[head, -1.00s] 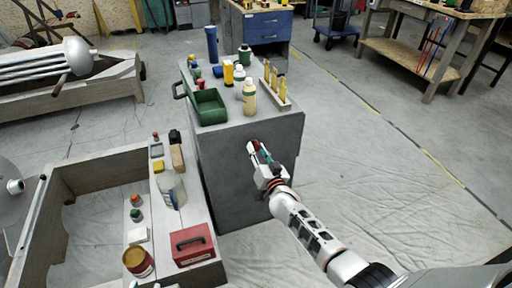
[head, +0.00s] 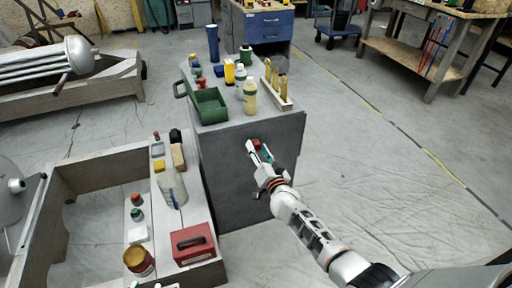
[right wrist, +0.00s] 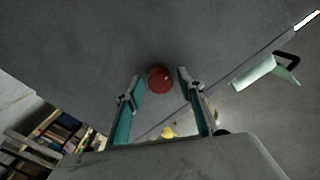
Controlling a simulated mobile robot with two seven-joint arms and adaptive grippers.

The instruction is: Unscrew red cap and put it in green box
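A red round cap (head: 257,144) shows at the front face of the grey cabinet (head: 245,200). It also shows in the right wrist view (right wrist: 160,79). My right gripper (head: 254,150) is at this face. In the right wrist view its two fingers (right wrist: 160,77) stand apart, one on each side of the cap, with a visible gap. What the cap is fixed to is hidden. The green box (head: 210,122) is an open bin on the cabinet top, left of and above my right gripper; it looks empty.
Bottles (head: 250,97), a yellow container (head: 229,72), a blue cylinder (head: 212,44) and a wooden rack (head: 283,101) crowd the cabinet top around the box. A red toolbox (head: 193,245) sits on the wooden frame at lower left. The floor right of the cabinet is clear.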

